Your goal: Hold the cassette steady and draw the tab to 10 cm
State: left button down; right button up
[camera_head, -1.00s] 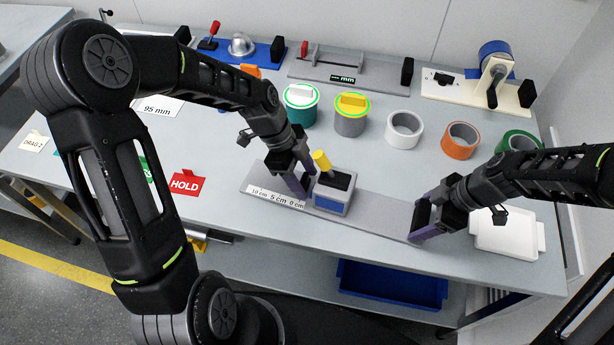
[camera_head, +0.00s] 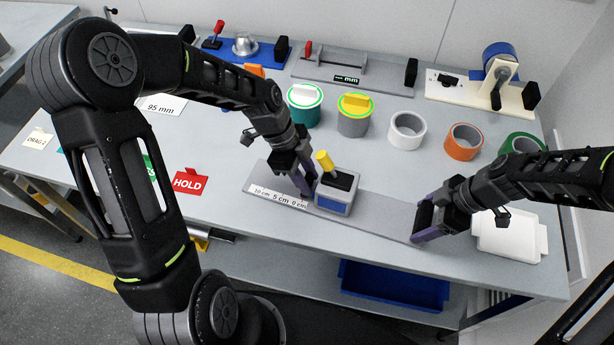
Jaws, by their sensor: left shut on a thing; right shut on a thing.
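The cassette (camera_head: 334,201) is a blue and grey block with a dark top and a yellow knob. It sits on a long grey base board (camera_head: 385,213). A white scale (camera_head: 277,197) marked 10 cm, 5 cm and 0 cm runs left of it, with 0 cm nearest. My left gripper (camera_head: 309,192) is shut close beside the cassette's left side, by the 0 cm end. The tab is hidden there, apparently between its fingers. My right gripper (camera_head: 420,238) is shut at the board's right end; its fingers hide what they grip, apparently the board.
A red HOLD card (camera_head: 189,182) lies left of the scale. Behind stand a green tin (camera_head: 304,109), a grey tin with yellow lid (camera_head: 353,119) and tape rolls, one white (camera_head: 407,131). A white tray (camera_head: 512,236) lies right of my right gripper. The table's front edge is close.

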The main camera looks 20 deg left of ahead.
pick_arm(q)
jog(key=shift+a, duration=0.15)
pick_arm(e)
jog(key=shift+s+f, duration=0.1)
dwell(0.7)
pick_arm(q)
jog(key=a, duration=1)
jog(key=c, duration=1)
grip_release()
jog(key=shift+s+d, duration=0.1)
jog(key=shift+r, duration=0.1)
jog(key=v, duration=1.1)
jog(key=shift+a+r, duration=0.25)
jog(key=shift+r, duration=0.1)
pick_arm(e)
jog(key=o, duration=2.1)
